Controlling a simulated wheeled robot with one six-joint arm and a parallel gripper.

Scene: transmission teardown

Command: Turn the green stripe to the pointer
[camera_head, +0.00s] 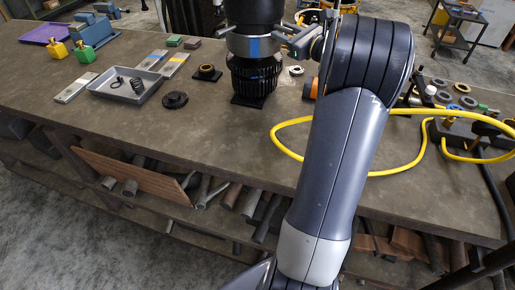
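A dark ribbed cylindrical part (252,82) stands upright on a square black base at the back middle of the table. Above it are a silver collar (240,46) with a blue mark and a wide black cylinder (253,12) cut off by the top edge. I cannot tell whether these upper pieces belong to the part. No green stripe and no pointer can be made out. My gripper (297,40) seems to be just right of the collar, beside my large arm joint. It is small and partly hidden, so its opening and any contact are unclear.
A yellow cable (383,171) loops around my arm to the right. Several rings (462,88) lie at right. The front middle is clear.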

